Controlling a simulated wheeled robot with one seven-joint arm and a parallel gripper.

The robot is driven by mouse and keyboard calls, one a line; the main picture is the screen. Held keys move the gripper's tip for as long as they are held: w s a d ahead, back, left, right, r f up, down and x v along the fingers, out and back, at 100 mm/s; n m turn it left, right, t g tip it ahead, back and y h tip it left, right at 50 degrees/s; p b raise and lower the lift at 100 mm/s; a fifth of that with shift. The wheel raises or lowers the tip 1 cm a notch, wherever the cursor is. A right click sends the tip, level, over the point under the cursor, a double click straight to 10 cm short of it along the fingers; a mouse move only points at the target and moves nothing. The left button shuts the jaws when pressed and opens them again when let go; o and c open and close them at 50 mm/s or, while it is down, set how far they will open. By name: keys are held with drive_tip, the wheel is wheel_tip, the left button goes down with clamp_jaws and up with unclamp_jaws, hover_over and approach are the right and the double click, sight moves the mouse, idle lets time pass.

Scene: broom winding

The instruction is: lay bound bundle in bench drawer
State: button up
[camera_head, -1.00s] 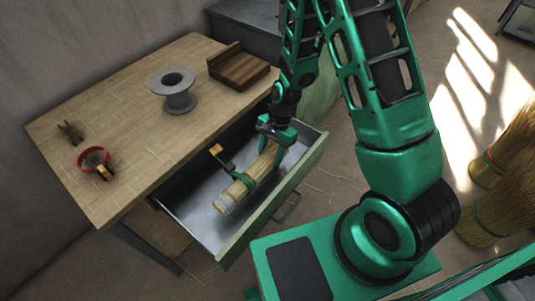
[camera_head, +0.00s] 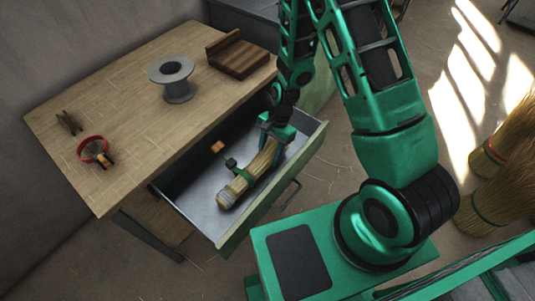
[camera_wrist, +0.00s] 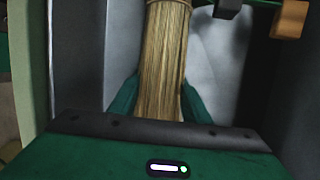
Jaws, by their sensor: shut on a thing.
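The bound bundle (camera_head: 243,182) is a pale straw sheaf with a grey binding near its lower left end. It is inside the open bench drawer (camera_head: 212,217), low over the grey drawer floor. I cannot tell whether it touches the floor. My gripper (camera_head: 268,155) is shut on the bundle toward its upper right end. In the wrist view the straw (camera_wrist: 163,60) runs between my two green fingers (camera_wrist: 157,100), with a band near the top edge.
A small orange-tipped part (camera_head: 217,147) shows over the drawer. Straw brooms (camera_head: 490,195) stand at the right.

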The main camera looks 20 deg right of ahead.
drive_tip(key=o, duration=1.1)
drive_tip(key=shift+o, duration=0.2)
drive_tip(key=shift+r, duration=0.1)
drive_tip(key=v, duration=1)
drive_tip(key=shift+w+r, duration=0.15)
drive_tip(key=shift+r, duration=0.1)
drive_tip(key=shift+d, duration=0.1)
